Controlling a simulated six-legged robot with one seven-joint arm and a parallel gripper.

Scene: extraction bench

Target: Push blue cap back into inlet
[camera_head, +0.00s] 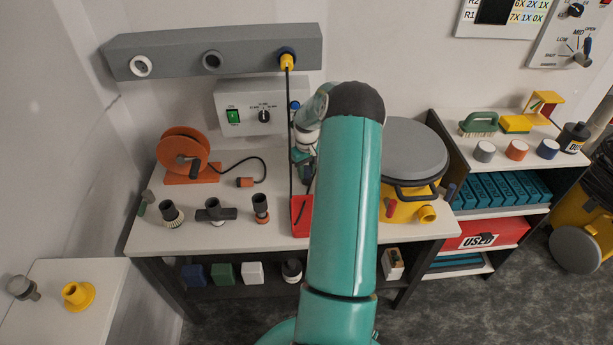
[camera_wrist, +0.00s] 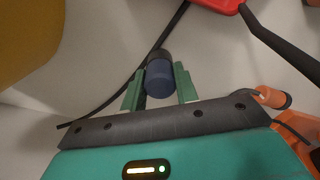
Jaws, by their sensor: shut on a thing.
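In the wrist view, my gripper (camera_wrist: 159,70) is shut on the blue cap (camera_wrist: 159,82), a short dark blue cylinder with a darker end, between its two green fingers. In the head view, my gripper (camera_head: 303,168) is partly hidden by my arm, low over the bench in front of the control box, and the held cap cannot be made out. A small round blue part (camera_head: 294,105) shows at the right side of the control box (camera_head: 245,100). I cannot tell which opening is the inlet.
A yellow canister (camera_head: 400,208) stands at right. An orange reel (camera_head: 183,152) and its plug (camera_head: 245,182) lie left. Several fittings stand along the bench front.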

